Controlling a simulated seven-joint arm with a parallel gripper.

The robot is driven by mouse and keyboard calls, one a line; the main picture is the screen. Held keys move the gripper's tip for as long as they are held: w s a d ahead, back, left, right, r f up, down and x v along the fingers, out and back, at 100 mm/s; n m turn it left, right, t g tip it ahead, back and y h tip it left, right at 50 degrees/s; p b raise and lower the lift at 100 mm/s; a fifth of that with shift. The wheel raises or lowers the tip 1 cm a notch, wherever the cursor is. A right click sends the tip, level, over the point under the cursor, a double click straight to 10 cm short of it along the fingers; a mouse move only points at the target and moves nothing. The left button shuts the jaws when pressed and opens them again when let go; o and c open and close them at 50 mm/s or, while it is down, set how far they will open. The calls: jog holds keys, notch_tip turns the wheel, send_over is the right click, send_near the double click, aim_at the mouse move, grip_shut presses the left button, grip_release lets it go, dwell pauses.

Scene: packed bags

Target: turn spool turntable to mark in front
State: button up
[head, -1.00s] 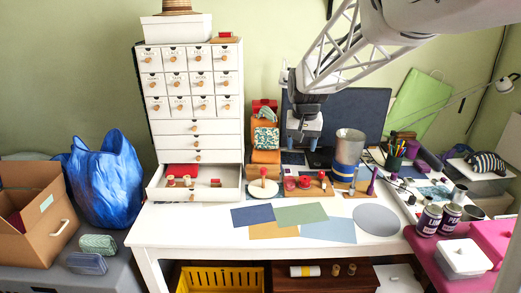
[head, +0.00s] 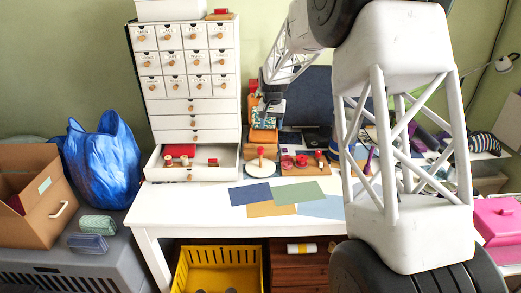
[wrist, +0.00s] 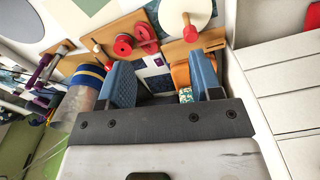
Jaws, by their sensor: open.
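The spool turntable appears to be the white round disc (head: 255,169) on a wooden base at the back of the white table, right of the open drawer. A peg with a red piece stands on it. In the wrist view the disc (wrist: 201,12) is at the top, with a wooden peg and a red end (wrist: 190,34). I cannot make out a mark. My gripper (head: 270,106) is open and empty, above and behind the disc. In the wrist view its blue fingers (wrist: 164,82) are apart, with the disc beyond them.
A white drawer cabinet (head: 190,85) stands left, its lowest drawer (head: 190,172) open with spools inside. A board with red spools (head: 301,160) stands right of the disc. Coloured sheets (head: 258,194) lie in front. The table's front left is clear.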

send_over(261, 148)
notch_tip(261, 148, down, 10)
jog(key=shift+a+f, duration=0.1)
jog(key=shift+a, duration=0.05)
jog(key=shift+f, duration=3.85)
grip_shut()
